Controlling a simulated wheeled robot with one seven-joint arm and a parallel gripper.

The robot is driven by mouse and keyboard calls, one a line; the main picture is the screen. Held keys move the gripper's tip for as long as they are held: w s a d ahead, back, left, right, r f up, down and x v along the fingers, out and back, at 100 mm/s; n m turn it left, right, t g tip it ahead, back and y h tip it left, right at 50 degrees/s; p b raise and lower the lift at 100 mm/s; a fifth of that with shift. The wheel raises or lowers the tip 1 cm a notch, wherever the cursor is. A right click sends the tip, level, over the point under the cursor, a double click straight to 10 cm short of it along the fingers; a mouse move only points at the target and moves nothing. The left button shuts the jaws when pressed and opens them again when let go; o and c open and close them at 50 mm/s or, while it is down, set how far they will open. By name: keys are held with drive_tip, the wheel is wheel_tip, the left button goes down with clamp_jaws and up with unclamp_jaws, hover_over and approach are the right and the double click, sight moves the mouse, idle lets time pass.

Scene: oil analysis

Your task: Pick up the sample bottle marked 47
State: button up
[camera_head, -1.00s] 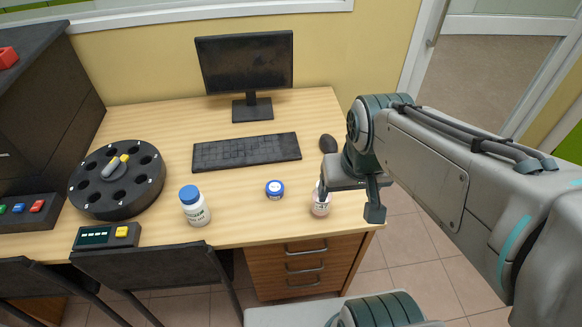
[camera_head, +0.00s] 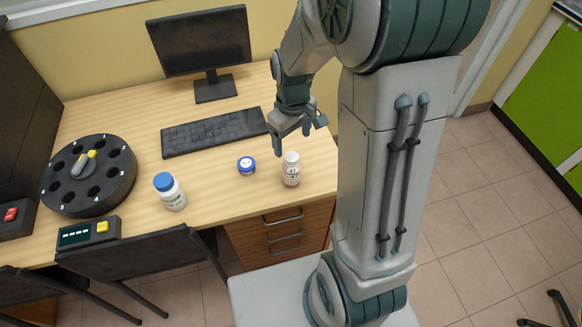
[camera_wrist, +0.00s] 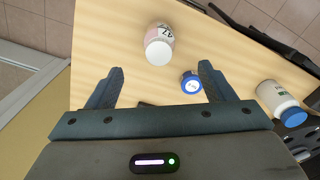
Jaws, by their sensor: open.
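The sample bottle marked 47 (camera_head: 291,170) stands upright near the front right of the wooden desk, white-capped with pinkish contents. It also shows in the wrist view (camera_wrist: 159,45), beyond the fingertips and between their lines. My gripper (camera_head: 292,141) is open and empty, above and behind the bottle, apart from it. In the wrist view both fingers (camera_wrist: 161,80) are spread wide.
A white bottle with a blue cap (camera_head: 170,192) stands further left. A black round carousel (camera_head: 88,207) with holes sits at the left, with a small display box (camera_head: 88,233) in front. A keyboard (camera_head: 213,131) and monitor (camera_head: 200,42) are behind. A chair (camera_head: 140,258) is at the front.

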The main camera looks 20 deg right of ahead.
sight(292, 158)
wheel_tip(292, 158, down, 7)
drive_tip(key=shift+w+f+p, duration=0.15)
drive_tip(key=shift+f+p, duration=0.05)
drive_tip(key=shift+f, duration=0.9)
drive_tip(key=shift+w+f+p, duration=0.1)
drive_tip(key=shift+f+p, duration=0.1)
drive_tip(key=shift+f, duration=0.9)
drive_tip(key=c, duration=1.2)
